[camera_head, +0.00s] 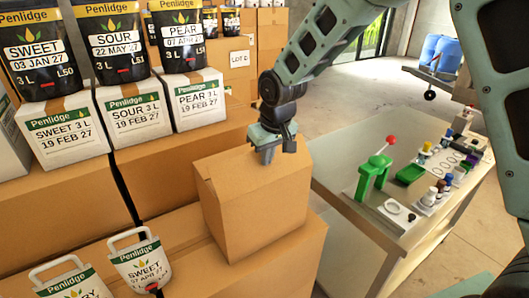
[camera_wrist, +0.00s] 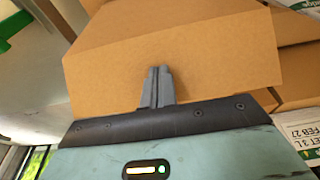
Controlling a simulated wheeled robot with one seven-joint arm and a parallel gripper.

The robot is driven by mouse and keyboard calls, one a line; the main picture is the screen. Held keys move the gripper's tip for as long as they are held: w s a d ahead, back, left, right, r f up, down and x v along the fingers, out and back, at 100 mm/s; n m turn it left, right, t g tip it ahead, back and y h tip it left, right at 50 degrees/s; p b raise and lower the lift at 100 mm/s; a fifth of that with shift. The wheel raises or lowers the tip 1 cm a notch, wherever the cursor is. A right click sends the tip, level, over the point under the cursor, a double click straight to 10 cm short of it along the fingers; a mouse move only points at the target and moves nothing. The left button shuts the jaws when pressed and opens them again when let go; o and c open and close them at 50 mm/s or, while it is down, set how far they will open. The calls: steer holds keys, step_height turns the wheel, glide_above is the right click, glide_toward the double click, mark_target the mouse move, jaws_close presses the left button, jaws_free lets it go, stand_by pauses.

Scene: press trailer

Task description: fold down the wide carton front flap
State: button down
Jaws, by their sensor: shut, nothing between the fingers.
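The brown cardboard carton (camera_head: 255,215) stands on larger boxes in the middle of the head view. Its top (camera_head: 235,168) looks mostly covered by a flap panel; I cannot tell from here which flap is which. My gripper (camera_head: 267,156) is over the carton's top, pointing down, with its fingers shut and empty. In the wrist view the shut fingers (camera_wrist: 158,75) lie in front of a wide brown flap panel (camera_wrist: 205,55). I cannot tell whether the fingertips touch it. The carton's inside is hidden.
A table at the right holds a green press with a red knob (camera_head: 377,165), a green tray (camera_head: 410,174) and small bottles. Labelled white boxes (camera_head: 135,113) with black pouches stand at the left. White-handled pouches (camera_head: 140,262) stand in front.

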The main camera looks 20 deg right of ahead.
steer(key=shift+w+a+f+b, duration=0.3)
steer(key=shift+w+f, duration=0.35)
steer(key=shift+w, duration=0.25)
steer(key=shift+w+a+f+b, duration=0.15)
steer(key=shift+w+a+f, duration=0.1)
steer(key=shift+w+f, duration=0.5)
steer(key=w+a+r+p+v, duration=0.1)
steer(key=w+p+v, duration=0.2)
steer(key=p+v, duration=0.85)
glide_above(260, 157)
steer(key=w+b, duration=0.1)
steer(key=b, duration=0.1)
steer(key=v, duration=0.2)
steer(key=shift+w+d, duration=0.1)
steer(key=shift+w, duration=0.25)
steer(key=shift+f+b, duration=0.15)
steer(key=shift+b, duration=0.2)
